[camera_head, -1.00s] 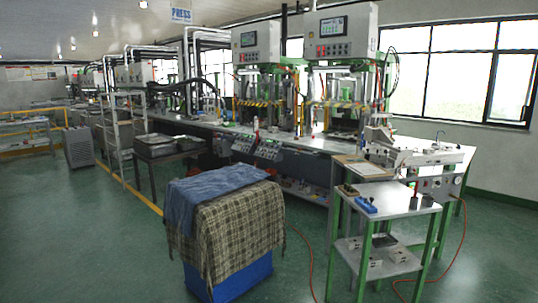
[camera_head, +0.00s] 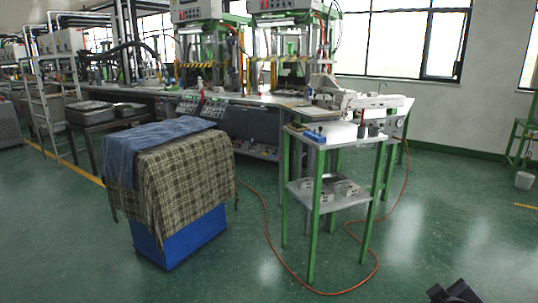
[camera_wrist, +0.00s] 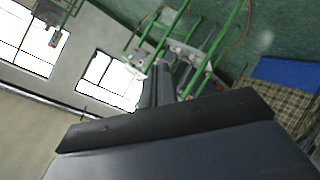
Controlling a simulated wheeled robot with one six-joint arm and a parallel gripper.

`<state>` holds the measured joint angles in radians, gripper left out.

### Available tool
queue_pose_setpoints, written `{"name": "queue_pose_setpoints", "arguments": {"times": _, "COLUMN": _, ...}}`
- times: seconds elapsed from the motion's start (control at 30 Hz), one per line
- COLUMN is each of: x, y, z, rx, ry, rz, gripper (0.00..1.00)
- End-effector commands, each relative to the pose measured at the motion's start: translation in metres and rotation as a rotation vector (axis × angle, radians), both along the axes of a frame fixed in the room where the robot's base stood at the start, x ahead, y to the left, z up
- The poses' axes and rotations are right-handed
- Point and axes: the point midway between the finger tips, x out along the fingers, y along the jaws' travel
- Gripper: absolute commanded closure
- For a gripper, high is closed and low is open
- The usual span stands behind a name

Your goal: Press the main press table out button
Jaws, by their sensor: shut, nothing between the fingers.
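Two green-framed presses stand on the long bench; the right press (camera_head: 290,45) and the left press (camera_head: 207,48) each have a white control box above, cut by the top edge. Small sloped control panels with buttons (camera_head: 213,110) sit at the bench front. The buttons are too small to tell which is the table out button. My gripper (camera_wrist: 160,72) is shut and empty in the wrist view, its dark fingers pointing toward the green-legged stand. Part of it shows at the bottom right of the head view (camera_head: 455,292), well away from the presses.
A blue bin draped with cloths (camera_head: 175,175) stands front left. A green-legged stand (camera_head: 335,135) with small items is before the bench's right end. A red hose (camera_head: 335,292) loops on the floor. Open floor lies at front right.

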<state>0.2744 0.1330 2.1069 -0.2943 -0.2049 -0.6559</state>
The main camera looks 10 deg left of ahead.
Motion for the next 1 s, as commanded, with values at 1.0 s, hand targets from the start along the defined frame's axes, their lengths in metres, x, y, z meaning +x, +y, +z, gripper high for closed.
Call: {"name": "queue_pose_setpoints", "arguments": {"times": 1.0, "x": 0.08, "y": -0.048, "z": -0.072, "rx": -0.458, "ry": -0.365, "rz": 0.21, "gripper": 1.0}}
